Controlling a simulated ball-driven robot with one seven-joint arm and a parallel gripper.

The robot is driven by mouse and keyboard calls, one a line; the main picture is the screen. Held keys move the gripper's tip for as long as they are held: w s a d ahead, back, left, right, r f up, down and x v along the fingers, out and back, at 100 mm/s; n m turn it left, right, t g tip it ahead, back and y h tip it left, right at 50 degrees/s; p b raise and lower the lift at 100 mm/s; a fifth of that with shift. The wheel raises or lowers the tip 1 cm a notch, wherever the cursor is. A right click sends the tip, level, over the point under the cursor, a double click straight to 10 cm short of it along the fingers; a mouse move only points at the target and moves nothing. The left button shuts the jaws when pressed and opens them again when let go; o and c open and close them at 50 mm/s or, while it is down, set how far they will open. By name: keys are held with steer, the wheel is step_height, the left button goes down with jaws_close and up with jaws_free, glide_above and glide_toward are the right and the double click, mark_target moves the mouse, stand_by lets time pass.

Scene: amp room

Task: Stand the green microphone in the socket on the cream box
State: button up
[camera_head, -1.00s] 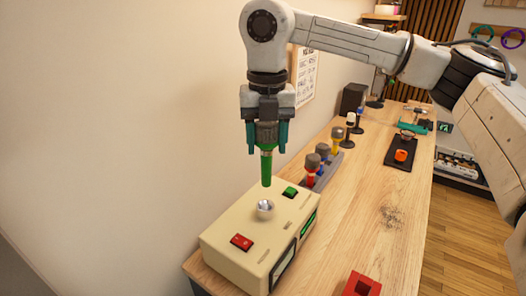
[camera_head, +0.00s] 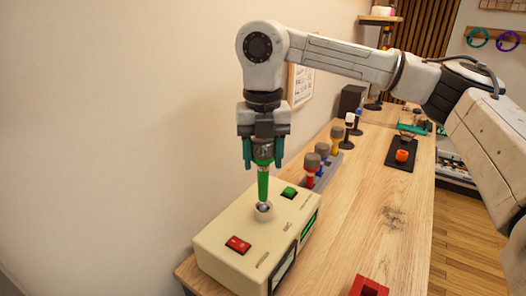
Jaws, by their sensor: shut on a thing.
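The green microphone (camera_head: 263,184) hangs upright, grey head up, with its tapered green handle pointing down. My gripper (camera_head: 263,160) is shut on its head, between two teal fingers. The lower tip of the handle is at the silvery round socket (camera_head: 264,211) on top of the cream box (camera_head: 225,252). I cannot tell how deep the tip sits in the socket. The socket's rim shows around and below the tip.
The box top also has a red switch (camera_head: 238,244) and a green button (camera_head: 289,192). Behind it a grey rack (camera_head: 328,178) holds red, blue and yellow microphones. A red block (camera_head: 369,287) lies at the front. Bare wooden table (camera_head: 370,215) is to the right.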

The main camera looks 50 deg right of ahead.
steer(key=shift+f+b, duration=1.75)
steer(key=shift+f, duration=0.65)
steer(key=o, duration=1.3)
steer(key=shift+o, duration=0.2)
step_height(320, 180, up, 11)
steer(key=shift+f+b, duration=0.1)
steer(key=shift+b, duration=0.2)
